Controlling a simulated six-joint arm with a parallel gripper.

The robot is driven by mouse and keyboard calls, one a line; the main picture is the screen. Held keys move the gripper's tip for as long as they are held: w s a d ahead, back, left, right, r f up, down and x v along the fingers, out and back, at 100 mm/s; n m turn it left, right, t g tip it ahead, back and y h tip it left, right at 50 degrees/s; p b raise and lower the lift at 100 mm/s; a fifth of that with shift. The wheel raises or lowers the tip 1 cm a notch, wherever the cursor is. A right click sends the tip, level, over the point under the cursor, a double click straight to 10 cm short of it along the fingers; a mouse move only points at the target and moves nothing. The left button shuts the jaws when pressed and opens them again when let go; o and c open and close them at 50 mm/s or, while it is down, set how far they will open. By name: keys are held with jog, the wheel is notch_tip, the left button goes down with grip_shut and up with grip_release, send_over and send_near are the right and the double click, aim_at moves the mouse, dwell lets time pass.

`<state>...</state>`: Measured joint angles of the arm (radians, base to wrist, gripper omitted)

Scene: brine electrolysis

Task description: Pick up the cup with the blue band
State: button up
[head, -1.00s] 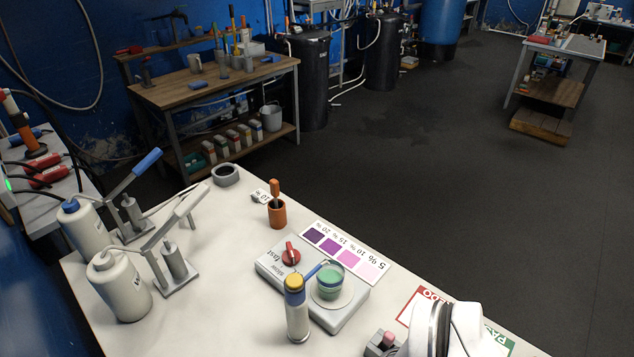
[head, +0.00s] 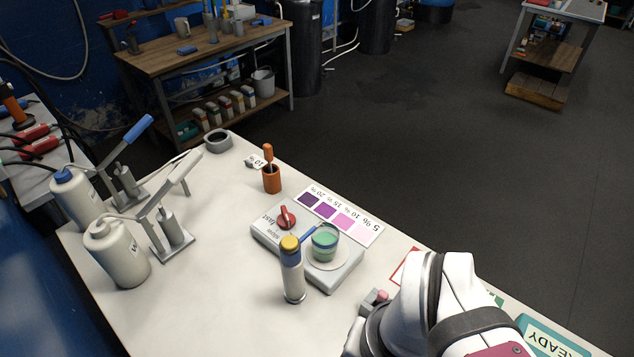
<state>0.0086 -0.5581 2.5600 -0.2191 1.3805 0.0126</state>
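A small cup (head: 324,243) with green contents and a bluish band stands upright on the round plate of a white stirrer (head: 340,278), near the middle of the head view. My gripper is not visible; the end of the arm leaves the picture at the bottom.
A yellow-capped cylinder (head: 291,270) stands close to the cup at front left. A grey block with a pink top (head: 376,299) sits by my arm. A colour chart (head: 340,215) lies behind. Pump bottles (head: 117,252) stand left. The front-left tabletop is clear.

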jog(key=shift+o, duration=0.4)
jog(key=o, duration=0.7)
